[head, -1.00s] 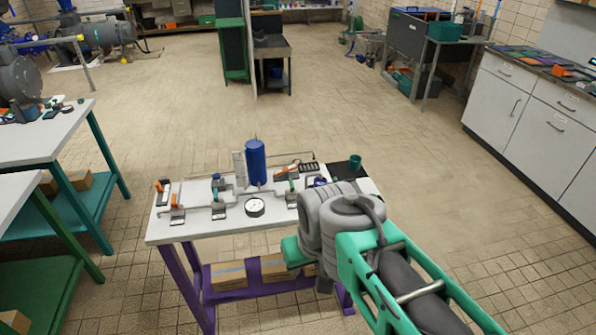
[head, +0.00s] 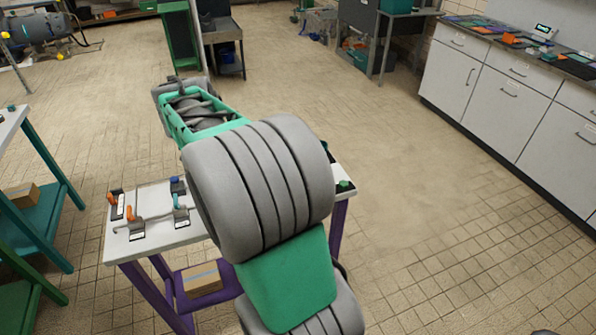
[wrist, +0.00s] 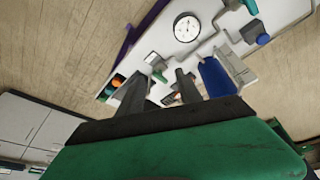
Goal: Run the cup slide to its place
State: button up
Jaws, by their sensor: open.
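A small teal cup (head: 345,184) sits on a dark slide plate at the right end of the white table (head: 195,236) in the head view. My arm covers part of that end, so the slide's full length is hidden. In the wrist view, my gripper (wrist: 158,88) is open, its two dark fingers apart with nothing visible held between them. It is over the table's fittings.
Small valves with orange handles (head: 130,213) stand on the table's left part. A cardboard box (head: 203,279) sits on the purple lower shelf. White cabinets (head: 500,85) line the right. Tiled floor between table and cabinets is clear.

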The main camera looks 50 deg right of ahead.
jog(key=s+d+f+m+g, duration=0.2)
jog(key=d+f+m, duration=0.25)
jog(key=d, duration=0.55)
jog(key=s+d+f+m+g, duration=0.1)
jog(key=d+f+m, duration=0.4)
jog(key=d, duration=0.6)
jog(key=shift+m+g+h, duration=0.3)
jog(key=shift+m, duration=0.55)
jog(key=x, duration=0.6)
jog(key=shift+s+d+r+b, duration=0.1)
jog(key=shift+s+d+b, duration=0.1)
jog(key=shift+s+b, duration=0.15)
jog(key=shift+d+f, duration=0.1)
jog(key=shift+f, duration=0.2)
jog(key=shift+c, duration=0.2)
grip_shut()
